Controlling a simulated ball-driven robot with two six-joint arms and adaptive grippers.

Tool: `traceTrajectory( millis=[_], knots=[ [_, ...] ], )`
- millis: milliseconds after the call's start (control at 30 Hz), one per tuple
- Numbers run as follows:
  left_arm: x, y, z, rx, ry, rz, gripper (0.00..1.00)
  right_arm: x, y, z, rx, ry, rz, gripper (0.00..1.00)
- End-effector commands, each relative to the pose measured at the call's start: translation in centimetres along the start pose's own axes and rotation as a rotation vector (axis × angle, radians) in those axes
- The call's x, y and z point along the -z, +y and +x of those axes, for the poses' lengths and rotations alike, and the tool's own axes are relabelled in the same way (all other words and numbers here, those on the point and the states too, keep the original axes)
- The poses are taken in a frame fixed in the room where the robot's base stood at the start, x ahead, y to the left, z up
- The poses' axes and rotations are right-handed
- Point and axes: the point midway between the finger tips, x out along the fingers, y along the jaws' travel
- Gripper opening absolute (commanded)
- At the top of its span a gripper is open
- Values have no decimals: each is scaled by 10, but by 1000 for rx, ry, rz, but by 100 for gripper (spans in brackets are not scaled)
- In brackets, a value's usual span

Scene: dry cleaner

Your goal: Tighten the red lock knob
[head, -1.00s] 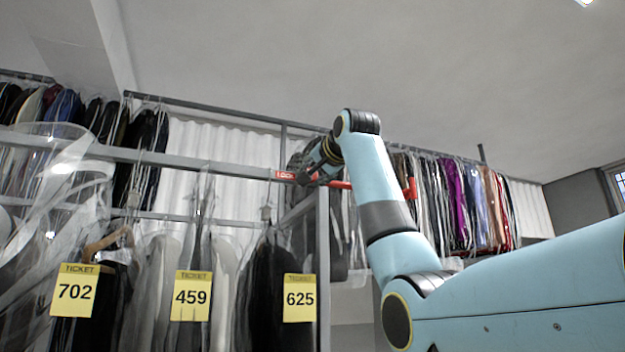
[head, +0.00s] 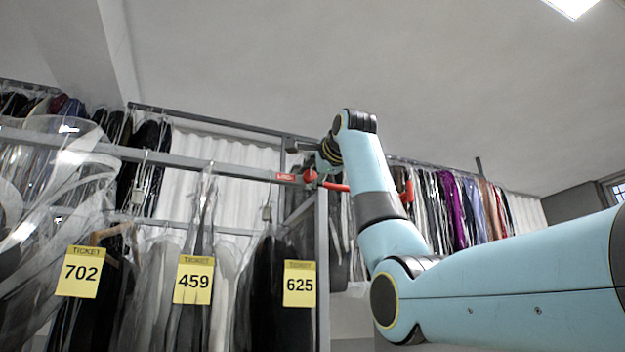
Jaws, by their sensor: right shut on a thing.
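The red lock knob (head: 310,176) is at the end of the grey rail, just right of a small red label (head: 286,177). It is small and partly covered. My right gripper (head: 304,164) is at the knob, reaching in from the right with its wrist above and to the right. It is shut on the knob, though the fingertips are small and dark here. My left gripper is out of view.
A red bar (head: 338,187) runs right from the knob behind my right arm. Bagged garments with yellow tickets (head: 194,280) hang below the rail (head: 220,168) at left. More clothes (head: 460,205) hang behind at right.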

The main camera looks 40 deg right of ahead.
Motion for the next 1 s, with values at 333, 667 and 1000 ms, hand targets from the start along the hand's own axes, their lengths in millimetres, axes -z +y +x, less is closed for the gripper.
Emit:
traceTrajectory(
  millis=[333,667,1000],
  knots=[
    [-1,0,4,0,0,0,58,0,1,0,-2,0,64,3],
    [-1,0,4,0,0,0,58,0,1,0,-2,0,66,3],
    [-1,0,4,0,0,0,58,0,1,0,-1,0,65,57]
  ],
)
